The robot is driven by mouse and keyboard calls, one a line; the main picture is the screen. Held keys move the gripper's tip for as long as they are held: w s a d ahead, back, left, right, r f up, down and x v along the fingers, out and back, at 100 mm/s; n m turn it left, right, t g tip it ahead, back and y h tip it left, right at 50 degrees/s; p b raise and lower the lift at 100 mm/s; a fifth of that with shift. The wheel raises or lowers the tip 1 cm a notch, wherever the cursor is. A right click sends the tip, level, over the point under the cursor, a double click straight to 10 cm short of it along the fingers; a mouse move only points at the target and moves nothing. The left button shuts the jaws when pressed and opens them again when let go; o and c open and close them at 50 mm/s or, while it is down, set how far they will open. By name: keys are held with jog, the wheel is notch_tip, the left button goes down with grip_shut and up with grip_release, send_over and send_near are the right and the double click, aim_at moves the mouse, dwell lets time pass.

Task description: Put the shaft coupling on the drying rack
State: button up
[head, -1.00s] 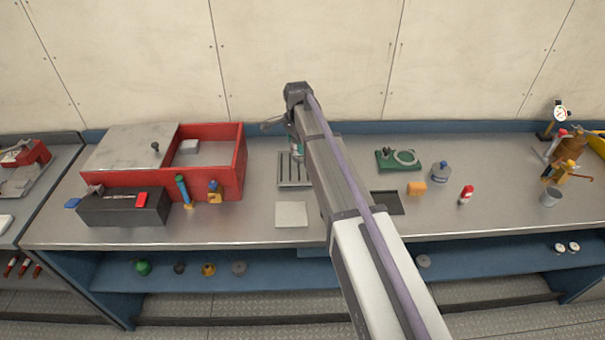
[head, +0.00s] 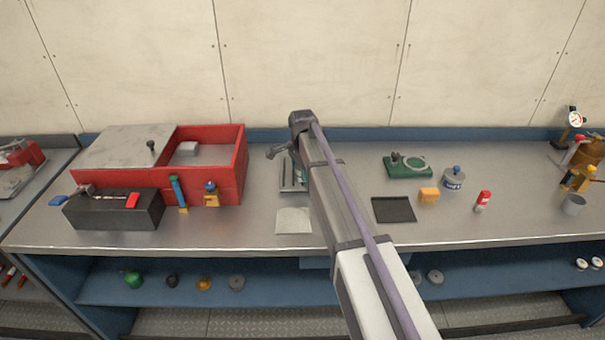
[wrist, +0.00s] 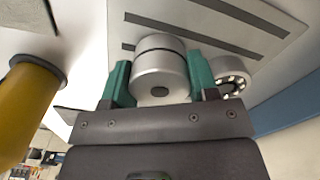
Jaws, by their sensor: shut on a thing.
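My gripper (wrist: 160,85) has two green fingers, shut around the sides of a silver, ribless cylinder with a dark groove and a dark centre hole, the shaft coupling (wrist: 160,75). The slotted grey plate of the drying rack (wrist: 255,45) lies right behind the coupling in the wrist view; I cannot tell whether they touch. In the head view the drying rack (head: 287,188) is partly hidden by my arm, and so are the gripper fingers and the coupling.
A ball bearing (wrist: 232,82) sits close beside the right finger. A yellow object (wrist: 25,105) is at left in the wrist view. The red bin (head: 215,180) stands left of the rack, a pale square pad (head: 293,221) in front, a dark mat (head: 393,209) to the right.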

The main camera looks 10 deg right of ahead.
jog(key=shift+f, duration=0.2)
jog(key=o, duration=1.2)
notch_tip(320, 180, up, 13)
jog(key=p, duration=1.2)
jog(key=s+n, duration=0.5)
jog(key=s, duration=0.5)
jog(key=s+n, duration=0.4)
jog(key=s, duration=0.6)
jog(key=s+n, duration=0.5)
jog(key=s, duration=0.6)
jog(key=shift+f+n, duration=0.3)
